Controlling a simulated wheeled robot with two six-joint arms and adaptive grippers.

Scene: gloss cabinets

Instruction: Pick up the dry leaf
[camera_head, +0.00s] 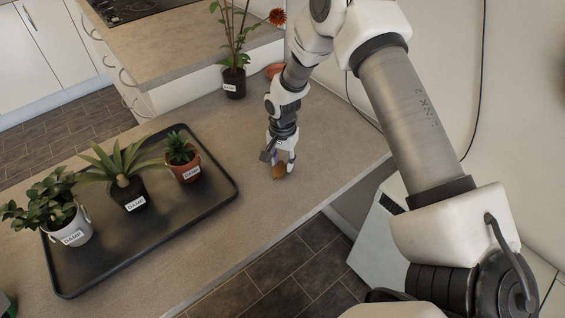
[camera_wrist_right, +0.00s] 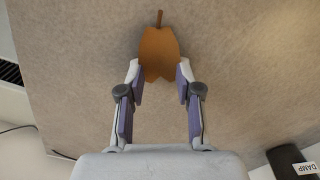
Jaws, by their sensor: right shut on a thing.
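The dry leaf (camera_wrist_right: 159,54) is brown-orange with a short stem, seen over the beige counter in the right wrist view. In the head view the leaf (camera_head: 279,172) shows small at the fingertips, near the counter's front edge. My right gripper (camera_wrist_right: 159,82) is shut on the leaf, with one finger against each side of its lower part. In the head view my right gripper (camera_head: 281,165) points down at the counter. I cannot tell whether the leaf still touches the counter. My left gripper is not in view.
A black tray (camera_head: 222,196) with several labelled potted plants stands on the counter at left. A tall plant in a black pot (camera_head: 233,82) stands behind my right gripper, near an orange-red object (camera_head: 274,71). The counter (camera_head: 240,135) between tray and gripper is clear.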

